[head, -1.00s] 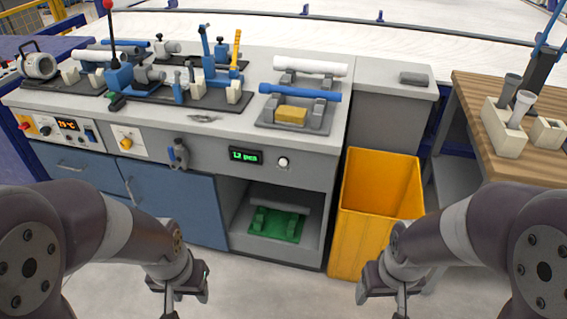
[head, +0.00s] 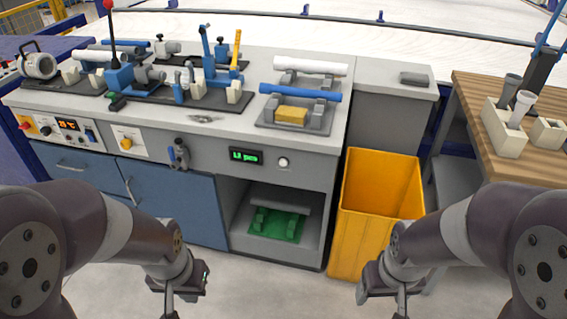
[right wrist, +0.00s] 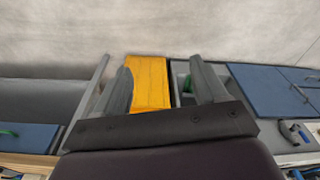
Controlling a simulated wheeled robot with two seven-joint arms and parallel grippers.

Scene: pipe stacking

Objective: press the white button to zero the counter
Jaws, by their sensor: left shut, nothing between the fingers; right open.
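The white button (head: 283,162) is a small round knob on the grey front panel of the workbench, in the head view. The counter (head: 246,156) is a dark display with green digits just left of it; its digits are too small to read surely. My left gripper (head: 184,293) is shut and empty, low in front of the blue cabinet doors, well below and left of the button. My right gripper (head: 383,291) is low in front of the yellow bin, apart from the button. In the right wrist view its two fingers (right wrist: 160,85) stand wide apart with nothing between them.
A yellow bin (head: 372,220) stands right of the bench. Above the button, a rack (head: 268,117) on the bench top holds a blue and a white pipe with a yellow block. An open shelf below has a green stand (head: 275,224). A wooden table (head: 500,150) is at right.

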